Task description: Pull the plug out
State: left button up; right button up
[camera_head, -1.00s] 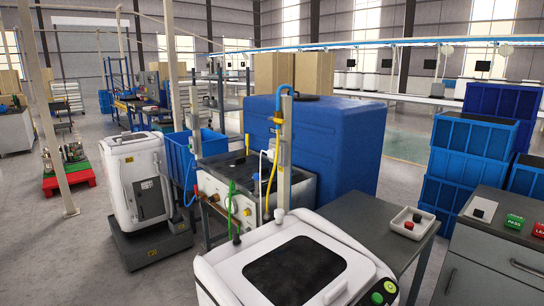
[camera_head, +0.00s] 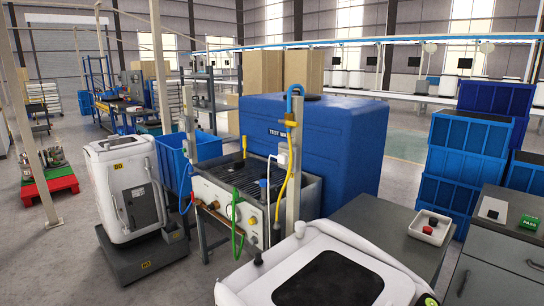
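A white plug-like piece (camera_head: 282,158) sits on the upright post (camera_head: 294,180) at the front of the test station; it is too small to tell if it is plugged in. A yellow cable (camera_head: 286,172) runs along the post and a blue hose (camera_head: 293,95) loops over its top. A green cable (camera_head: 236,225) hangs on the station's white front panel (camera_head: 215,200). A white unit with a black top panel (camera_head: 335,280) stands in the foreground. Neither of my grippers is in view.
A blue tank (camera_head: 345,150) stands behind the station. A white cart (camera_head: 125,180) is to its left. A grey table (camera_head: 375,220) with a small white tray (camera_head: 432,228) and stacked blue crates (camera_head: 465,160) are to the right. Open floor lies at the left front.

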aim_at(281, 159)
jog(key=i+j+z, duration=0.1)
jog(key=i+j, duration=0.3)
jog(key=j, duration=0.2)
jog(key=i+j+z, duration=0.25)
jog(key=i+j, duration=0.15)
jog(key=j, duration=0.25)
jog(key=i+j, duration=0.2)
jog(key=j, duration=0.15)
jog(key=i+j+z, duration=0.15)
jog(key=j, duration=0.2)
